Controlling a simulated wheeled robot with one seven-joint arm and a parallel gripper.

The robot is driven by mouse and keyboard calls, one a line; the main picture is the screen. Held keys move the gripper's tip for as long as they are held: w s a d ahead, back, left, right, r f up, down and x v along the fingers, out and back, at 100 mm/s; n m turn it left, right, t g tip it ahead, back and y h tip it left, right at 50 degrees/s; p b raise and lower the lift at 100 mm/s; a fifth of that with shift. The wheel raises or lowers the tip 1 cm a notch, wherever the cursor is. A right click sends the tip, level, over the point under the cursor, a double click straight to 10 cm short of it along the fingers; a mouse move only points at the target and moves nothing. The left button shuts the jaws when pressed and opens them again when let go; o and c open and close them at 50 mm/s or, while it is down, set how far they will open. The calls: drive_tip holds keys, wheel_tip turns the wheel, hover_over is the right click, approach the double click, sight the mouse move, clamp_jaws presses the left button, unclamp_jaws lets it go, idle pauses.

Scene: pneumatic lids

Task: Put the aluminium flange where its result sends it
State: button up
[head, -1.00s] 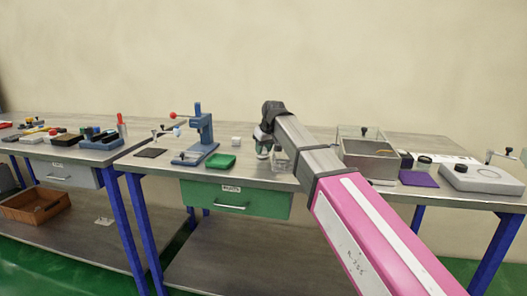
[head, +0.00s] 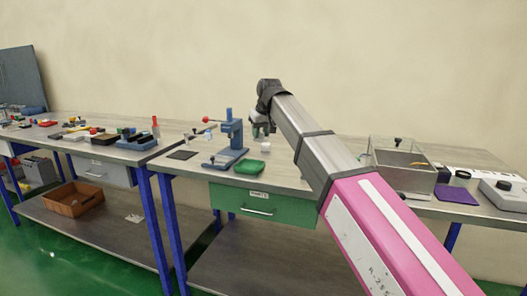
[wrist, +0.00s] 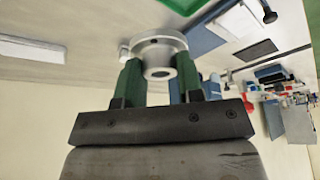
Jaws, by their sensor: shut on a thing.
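The aluminium flange (wrist: 160,50) is a silver round part with a central bore. In the wrist view it sits between the two green fingers of my gripper (wrist: 160,82), which is shut on it. In the head view my gripper (head: 262,130) is above the middle bench, right of the blue press; the flange is too small to make out there.
A blue press (head: 232,140) with a red knob and a green tray (head: 249,167) stand on the middle bench. A clear-walled box (head: 402,168) and a purple mat (head: 457,194) are at right. A left bench (head: 100,152) holds several small items. A green drawer (head: 255,200) hangs below.

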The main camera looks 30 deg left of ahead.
drive_tip(key=s+a, duration=0.4)
drive_tip(key=s, duration=1.1)
hover_over(249, 167)
drive_tip(key=s+d, duration=0.1)
wheel_tip(249, 167, down, 6)
drive_tip(key=shift+f, duration=0.1)
drive_tip(key=shift+m, duration=0.3)
drive_tip(key=shift+d+f, duration=0.1)
drive_tip(key=shift+f, duration=1.9)
drive_tip(key=shift+f, duration=0.1)
drive_tip(key=o, duration=1)
drive_tip(key=v, duration=1.2)
drive_tip(key=shift+s, duration=0.1)
